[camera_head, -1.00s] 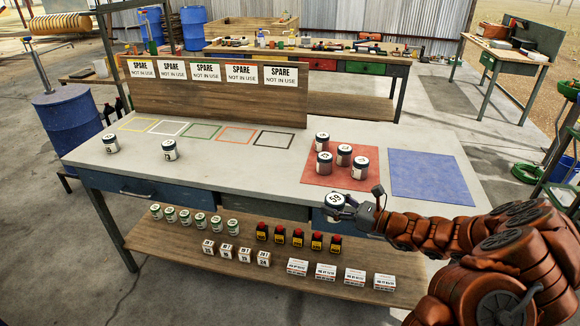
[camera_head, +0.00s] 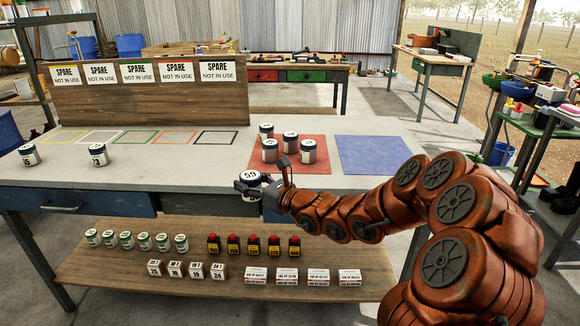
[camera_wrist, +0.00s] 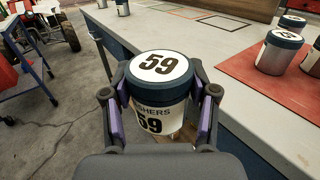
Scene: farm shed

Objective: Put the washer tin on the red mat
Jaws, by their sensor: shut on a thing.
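My gripper (camera_head: 263,188) is shut on a washer tin (camera_wrist: 160,88), a white tin with a dark blue lid marked 59. In the wrist view the two fingers grip it from both sides, and it is upright. It is held off the front edge of the bench, left of and nearer than the red mat (camera_head: 318,163). Several similar tins (camera_head: 308,151) stand on the red mat, mostly toward its left and middle. Two more tins (camera_head: 98,155) stand at the left of the bench top.
A blue mat (camera_head: 375,153) lies right of the red mat. Empty outlined squares (camera_head: 155,137) lie before the spare signs (camera_head: 135,73). The lower shelf (camera_head: 110,268) holds jars, bottles and boxes. The bench top (camera_head: 190,172) is clear in the middle.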

